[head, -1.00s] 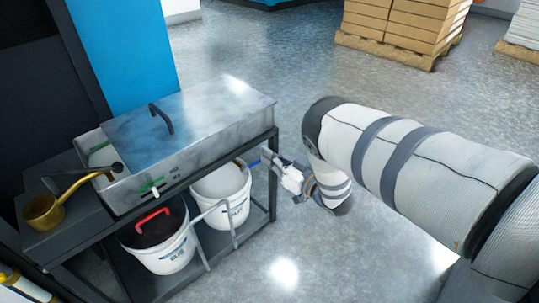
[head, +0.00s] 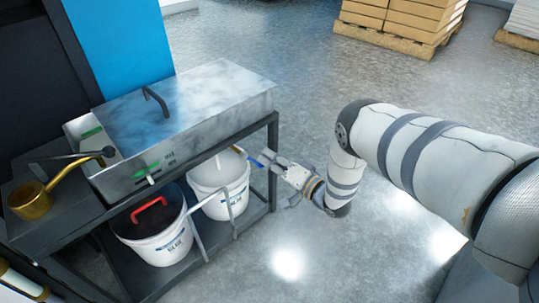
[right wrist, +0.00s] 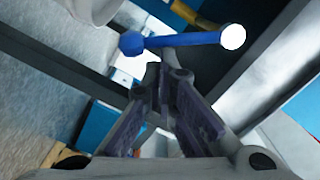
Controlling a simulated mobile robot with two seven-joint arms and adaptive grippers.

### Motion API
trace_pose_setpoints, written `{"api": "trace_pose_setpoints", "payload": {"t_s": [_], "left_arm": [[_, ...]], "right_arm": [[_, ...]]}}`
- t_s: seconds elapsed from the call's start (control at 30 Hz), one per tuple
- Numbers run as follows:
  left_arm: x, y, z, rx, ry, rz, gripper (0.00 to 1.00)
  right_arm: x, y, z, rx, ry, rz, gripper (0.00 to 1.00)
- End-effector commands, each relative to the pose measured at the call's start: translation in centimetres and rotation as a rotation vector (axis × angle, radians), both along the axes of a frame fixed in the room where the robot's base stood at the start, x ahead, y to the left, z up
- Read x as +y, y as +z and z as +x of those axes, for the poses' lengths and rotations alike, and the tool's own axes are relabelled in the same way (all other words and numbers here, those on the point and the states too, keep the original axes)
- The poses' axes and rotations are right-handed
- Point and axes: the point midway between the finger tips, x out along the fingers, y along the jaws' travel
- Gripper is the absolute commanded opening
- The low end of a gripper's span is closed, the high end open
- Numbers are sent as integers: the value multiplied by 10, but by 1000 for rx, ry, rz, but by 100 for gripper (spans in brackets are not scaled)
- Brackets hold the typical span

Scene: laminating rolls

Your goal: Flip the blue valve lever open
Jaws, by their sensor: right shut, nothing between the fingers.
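The blue valve lever (head: 256,162) shows small by the cart's near right leg in the head view. In the right wrist view the lever (right wrist: 185,40) is a blue bar with a rounded blue end at left and a white end at right. My right gripper (head: 271,158) is shut and empty, with its fingertips close beside the lever. In the right wrist view the gripper's fingertips (right wrist: 158,78) meet just below the bar. I cannot tell whether they touch it. The valve body is hidden. My left gripper is not in view.
The dark cart (head: 274,128) carries a metal tank (head: 190,120) with a lid. Two white buckets (head: 165,245) (head: 228,203) stand on its lower shelf, one with a red handle. A brass ladle (head: 33,203) is at left. Open floor lies right of the cart.

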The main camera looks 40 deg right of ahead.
Motion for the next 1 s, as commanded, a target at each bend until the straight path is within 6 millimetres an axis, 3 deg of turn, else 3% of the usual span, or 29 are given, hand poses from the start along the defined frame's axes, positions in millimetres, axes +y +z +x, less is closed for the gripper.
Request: {"api": "trace_pose_setpoints", "payload": {"t_s": [0.2, 0.6, 1.0], "left_arm": [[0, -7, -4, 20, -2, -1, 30], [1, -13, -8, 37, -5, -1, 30], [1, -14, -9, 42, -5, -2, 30]], "right_arm": [[8, -15, -1, 18, -1, 197, 0], [25, -27, -2, 39, 1, 485, 0], [32, -30, -3, 38, 2, 477, 0]]}}
